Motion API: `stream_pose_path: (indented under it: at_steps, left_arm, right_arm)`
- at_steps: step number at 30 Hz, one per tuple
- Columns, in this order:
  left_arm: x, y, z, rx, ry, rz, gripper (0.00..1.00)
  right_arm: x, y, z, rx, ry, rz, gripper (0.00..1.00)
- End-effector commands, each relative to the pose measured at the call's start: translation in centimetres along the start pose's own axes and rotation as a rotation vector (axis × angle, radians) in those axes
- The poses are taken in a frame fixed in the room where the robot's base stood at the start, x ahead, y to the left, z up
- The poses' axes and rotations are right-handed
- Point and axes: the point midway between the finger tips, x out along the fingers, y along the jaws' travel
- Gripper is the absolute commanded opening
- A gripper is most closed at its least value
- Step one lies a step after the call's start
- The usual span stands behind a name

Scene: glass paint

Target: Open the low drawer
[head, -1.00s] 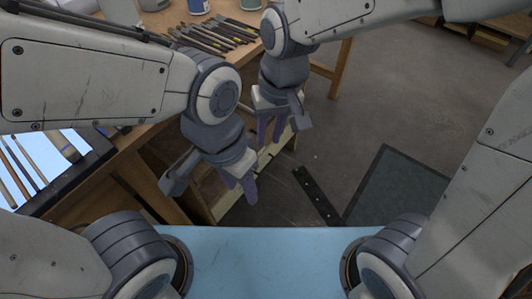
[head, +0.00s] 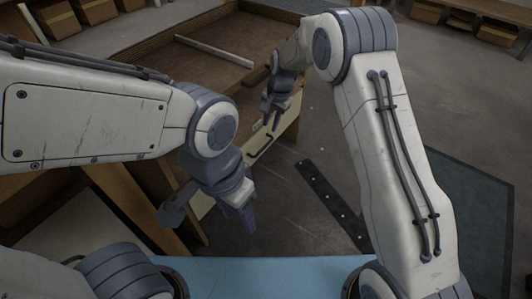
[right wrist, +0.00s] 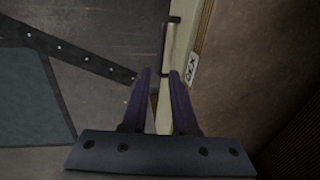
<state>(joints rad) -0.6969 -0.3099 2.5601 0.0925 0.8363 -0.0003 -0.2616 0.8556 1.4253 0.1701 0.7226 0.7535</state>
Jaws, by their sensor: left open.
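The cream drawer front (head: 275,137) has a dark bar handle (head: 262,149), and its narrow face runs diagonally in the head view. In the right wrist view, the front (right wrist: 181,45) is ahead of the fingers, with the handle (right wrist: 171,20) near the top. My right gripper (head: 271,118) is open and empty just above the front; in the wrist view its fingers (right wrist: 161,80) are apart, with the front's edge between them in the picture. Contact cannot be told. My left gripper (head: 241,222) is open and empty, in front of the cabinet's lower left part.
A wooden frame with a brown bottom (head: 215,75) and a pale stick (head: 213,51) lies behind the front. A black perforated strip (head: 335,203) and a dark green mat (head: 475,190) lie on the floor. A label (right wrist: 192,68) is beside the drawer front.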

Motion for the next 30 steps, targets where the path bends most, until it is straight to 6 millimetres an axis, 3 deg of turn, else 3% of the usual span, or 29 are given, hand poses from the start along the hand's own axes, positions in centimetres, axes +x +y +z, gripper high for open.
stream_pose_path:
  at_steps: [1, 8, 18, 24, 30]
  left_arm:
    - [0.6, 0.0, 0.0, 0.0, 0.0, 0.0, 0.5]
    - [1.9, -0.1, 0.1, 0.0, 0.001, 0.0, 0.5]
    - [5.2, -0.4, 0.3, 0.0, 0.0, 0.0, 0.5]
    - [6.0, -0.4, 0.3, 0.0, 0.0, 0.0, 0.5]
    - [6.1, -0.4, 0.3, 0.0, 0.0, 0.0, 0.5]
  right_arm:
    - [1.1, -0.1, -0.3, 0.015, 0.0, -0.002, 0.27]
    - [3.7, -0.1, -0.5, 0.03, -0.003, -0.001, 0.27]
    - [9.9, -0.1, -0.5, 0.029, -0.002, -0.002, 0.27]
    - [11.7, -0.2, -0.5, 0.028, -0.001, -0.002, 0.27]
    - [11.8, -0.2, -0.5, 0.028, -0.001, -0.003, 0.27]
